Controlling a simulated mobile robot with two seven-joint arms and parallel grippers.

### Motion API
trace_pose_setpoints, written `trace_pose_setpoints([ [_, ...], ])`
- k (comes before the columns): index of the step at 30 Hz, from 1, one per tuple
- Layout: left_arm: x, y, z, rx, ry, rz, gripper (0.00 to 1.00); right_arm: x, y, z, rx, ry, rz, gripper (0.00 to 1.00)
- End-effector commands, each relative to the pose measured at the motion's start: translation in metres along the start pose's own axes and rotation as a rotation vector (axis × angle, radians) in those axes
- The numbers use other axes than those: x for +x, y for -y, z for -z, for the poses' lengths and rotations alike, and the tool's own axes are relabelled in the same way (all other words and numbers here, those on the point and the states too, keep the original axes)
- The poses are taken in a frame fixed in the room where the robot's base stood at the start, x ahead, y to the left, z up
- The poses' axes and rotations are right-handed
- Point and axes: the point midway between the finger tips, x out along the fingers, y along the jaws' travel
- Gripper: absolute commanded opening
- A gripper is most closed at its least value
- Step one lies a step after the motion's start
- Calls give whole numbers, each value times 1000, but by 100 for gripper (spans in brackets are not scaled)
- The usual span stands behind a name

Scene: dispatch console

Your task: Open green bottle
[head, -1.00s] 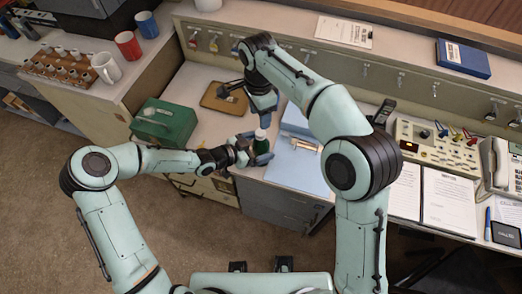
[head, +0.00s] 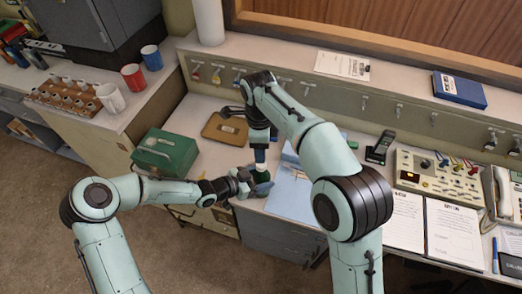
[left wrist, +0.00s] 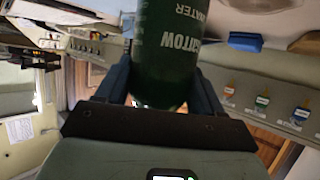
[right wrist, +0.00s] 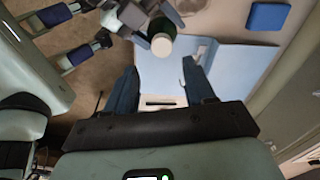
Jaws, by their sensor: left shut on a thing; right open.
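The green bottle (head: 262,178) stands about upright over the front edge of the desk, with a white cap (right wrist: 162,44) on top. My left gripper (head: 248,183) is shut around its body from the left. In the left wrist view the bottle (left wrist: 168,48) sits between both fingers, with pale lettering on it. My right gripper (head: 261,148) is above the bottle, pointing down. In the right wrist view its fingers are open and the cap lies beyond the fingertips, not between them.
A light-blue folder (head: 290,192) lies right of the bottle. A green box (head: 165,153) and a brown tray (head: 224,129) are to the left and behind. A control panel (head: 440,172), a black handset (head: 380,147) and papers are at the right.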

Motion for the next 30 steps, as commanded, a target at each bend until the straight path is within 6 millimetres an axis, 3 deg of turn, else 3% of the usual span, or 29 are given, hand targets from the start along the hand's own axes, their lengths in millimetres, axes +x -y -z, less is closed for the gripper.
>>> trace_pose_setpoints([
  [6,0,0,0,0,-1,0,0,-2,0,-1,427,3,7,54],
  [12,0,0,0,1,-1,0,0,-4,1,0,633,9,12,54],
  [17,0,0,1,1,-1,0,0,9,1,1,664,8,10,54],
  [30,0,0,1,1,-2,0,0,69,3,0,661,9,12,54],
])
